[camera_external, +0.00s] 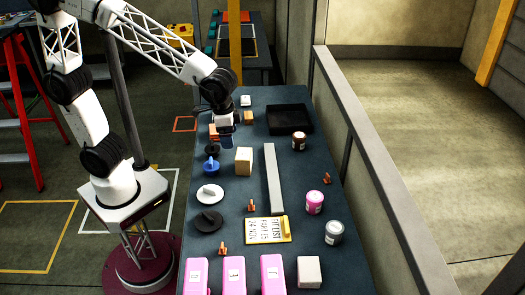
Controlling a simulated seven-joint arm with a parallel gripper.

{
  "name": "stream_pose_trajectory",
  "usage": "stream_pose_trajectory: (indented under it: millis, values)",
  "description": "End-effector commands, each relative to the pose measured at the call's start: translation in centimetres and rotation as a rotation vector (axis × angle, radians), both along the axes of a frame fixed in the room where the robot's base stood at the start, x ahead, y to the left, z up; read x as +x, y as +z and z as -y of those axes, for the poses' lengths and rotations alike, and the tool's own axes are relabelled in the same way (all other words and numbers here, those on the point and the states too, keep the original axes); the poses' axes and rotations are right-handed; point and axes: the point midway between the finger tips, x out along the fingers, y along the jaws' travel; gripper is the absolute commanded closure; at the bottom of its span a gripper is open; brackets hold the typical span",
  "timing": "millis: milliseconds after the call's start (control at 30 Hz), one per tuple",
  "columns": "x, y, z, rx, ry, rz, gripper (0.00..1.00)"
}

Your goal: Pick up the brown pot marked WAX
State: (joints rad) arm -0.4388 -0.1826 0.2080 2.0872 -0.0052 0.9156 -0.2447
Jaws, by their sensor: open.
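A small brown pot (299,141) with a pale label band stands upright on the dark table, right of centre and just in front of the black tray. Its lettering is too small to read. My gripper (226,140) hangs over the left side of the table, near the back, well to the left of the brown pot. It is open, and I see nothing held in it. The fingertips are small and partly lost against the dark objects below.
A black tray (290,119) lies behind the pot. A pink pot (314,202) and a grey pot (334,232) stand nearer the front, with pink boxes (233,275) at the front edge.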

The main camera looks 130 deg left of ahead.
Motion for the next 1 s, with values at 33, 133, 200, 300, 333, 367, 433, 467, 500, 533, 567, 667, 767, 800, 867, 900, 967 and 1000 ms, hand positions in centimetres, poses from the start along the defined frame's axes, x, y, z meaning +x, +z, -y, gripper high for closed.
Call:
stream_pose_trajectory:
  millis: [33,133,200,300,333,367,433,467,500,533,567,667,767,800,867,900,967,1000]
  values:
    - [0.7,-0.6,-1.8,-0.004,0.033,-0.007,0.13]
    - [1.8,-1.5,-5.1,-0.011,0.095,-0.016,0.13]
    - [2.5,-2.2,-7.5,-0.016,0.14,-0.02,0.13]
    - [3.2,-3.5,-11.0,-0.023,0.202,-0.03,0.13]
    - [3.4,-3.8,-12.1,-0.025,0.222,-0.031,0.13]
    - [3.6,-4.2,-13.1,-0.027,0.241,-0.034,0.13]
    - [3.9,-5.2,-15.7,-0.032,0.284,-0.039,0.13]
    - [4.0,-5.7,-16.7,-0.034,0.303,-0.043,0.13]
    - [4.1,-6.2,-18.2,-0.037,0.328,-0.045,0.13]
    - [4.2,-6.7,-19.3,-0.04,0.346,-0.049,0.13]
    - [4.2,-7.2,-20.4,-0.042,0.365,-0.051,0.13]
    - [4.1,-8.8,-24.2,-0.049,0.428,-0.058,0.13]
    - [3.8,-10.6,-27.9,-0.057,0.492,-0.067,0.13]
    - [3.6,-11.4,-29.3,-0.06,0.515,-0.069,0.13]
    - [3.2,-12.5,-31.4,-0.064,0.551,-0.073,0.13]
    - [3.0,-13.0,-32.7,-0.066,0.573,-0.075,0.13]
    - [2.6,-14.0,-34.4,-0.07,0.6,-0.078,0.13]
    - [2.3,-14.5,-35.4,-0.071,0.618,-0.08,0.13]
